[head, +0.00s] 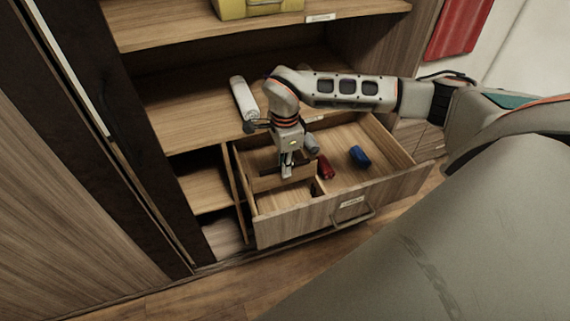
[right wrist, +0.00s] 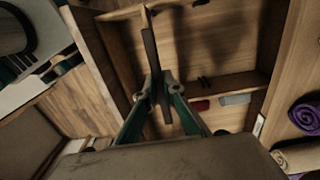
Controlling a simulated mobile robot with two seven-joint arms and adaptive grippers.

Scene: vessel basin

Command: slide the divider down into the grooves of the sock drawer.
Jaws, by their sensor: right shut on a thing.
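The sock drawer (head: 386,192) is pulled out of the cabinet. The divider (head: 268,183) is a flat wooden board over the drawer's left part. My right gripper (head: 287,172) points down and is shut on it. In the right wrist view the divider (right wrist: 151,52) shows edge-on between the gripper's green fingers (right wrist: 157,90). A lengthwise wall in the drawer has dark slots (right wrist: 205,82), to the right of the divider in that view. I cannot tell whether the divider's ends touch the grooves. My left gripper is not in view.
A red roll (head: 326,168), a blue roll (head: 360,156) and a grey roll (head: 311,144) lie in the drawer's right part. A white roll (head: 243,98) lies on the shelf above. A yellow box (head: 262,7) stands higher up.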

